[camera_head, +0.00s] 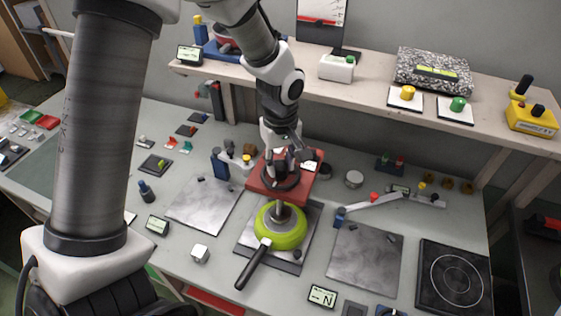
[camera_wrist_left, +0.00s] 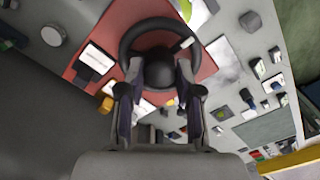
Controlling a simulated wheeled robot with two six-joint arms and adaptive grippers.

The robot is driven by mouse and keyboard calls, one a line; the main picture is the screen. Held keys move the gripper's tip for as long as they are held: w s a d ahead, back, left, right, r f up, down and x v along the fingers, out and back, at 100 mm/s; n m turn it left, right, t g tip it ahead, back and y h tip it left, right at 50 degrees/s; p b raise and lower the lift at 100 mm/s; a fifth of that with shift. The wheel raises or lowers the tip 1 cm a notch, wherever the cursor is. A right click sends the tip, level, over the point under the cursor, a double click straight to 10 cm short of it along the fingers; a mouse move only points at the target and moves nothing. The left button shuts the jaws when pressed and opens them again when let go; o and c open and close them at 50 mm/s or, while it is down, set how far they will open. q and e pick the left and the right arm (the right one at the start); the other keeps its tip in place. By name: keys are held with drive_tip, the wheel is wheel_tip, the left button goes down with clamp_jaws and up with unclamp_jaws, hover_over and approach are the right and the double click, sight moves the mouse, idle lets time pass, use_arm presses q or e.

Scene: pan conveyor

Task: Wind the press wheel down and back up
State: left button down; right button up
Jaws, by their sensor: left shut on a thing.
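The press wheel (camera_head: 267,183) is a black handwheel on top of the red press block (camera_head: 302,192). In the left wrist view the dark wheel (camera_wrist_left: 124,44) shows from above, with a white mark on one spoke at its right. My left gripper (camera_wrist_left: 159,68) comes down over the wheel, its two fingers on either side of the round hub and shut on it. In the head view the left gripper (camera_head: 281,166) partly hides the wheel. The press's metal ram (camera_head: 283,212) reaches down to a green pan (camera_head: 283,240) below. My right gripper is not in view.
The green pan has a black handle (camera_head: 254,265) toward the front and lies on a grey plate (camera_head: 305,225). Grey plates (camera_head: 200,210) flank it. A white-grey jointed bar (camera_head: 375,203) lies to the right. The shelf (camera_head: 370,88) behind holds buttons and boxes.

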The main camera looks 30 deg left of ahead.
sight(280, 166)
use_arm(q)
drive_tip(key=c, duration=0.8)
unclamp_jaws()
wheel_tip(280, 166, up, 12)
drive_tip(key=shift+f, duration=0.1)
drive_tip(key=shift+s, duration=0.1)
